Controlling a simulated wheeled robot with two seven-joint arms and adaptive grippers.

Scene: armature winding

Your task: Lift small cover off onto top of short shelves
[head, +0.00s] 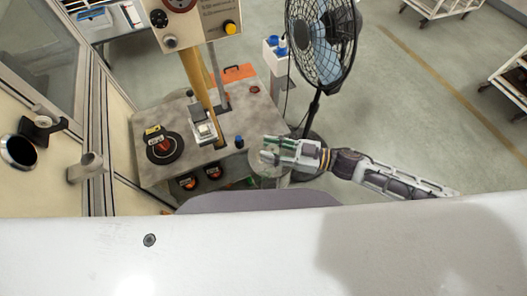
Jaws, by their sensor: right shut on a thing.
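My right gripper (270,149) reaches in from the right, past the front right corner of the grey worktop. It is shut on a pale, translucent thing (267,168) that shows just below its fingers and seems to be the small cover. The fingers and the small size hide its exact shape. I cannot tell for sure which furniture is the short shelves; the low grey worktop (170,187) has a lower level with black and orange round parts (213,171). My left gripper is not in view.
A winding machine with a yellow post (196,80) stands on the worktop, beside a black round part (162,147) and a small blue-topped item (239,142). A standing fan (325,40) is close behind my right gripper. Open floor (420,110) lies to the right.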

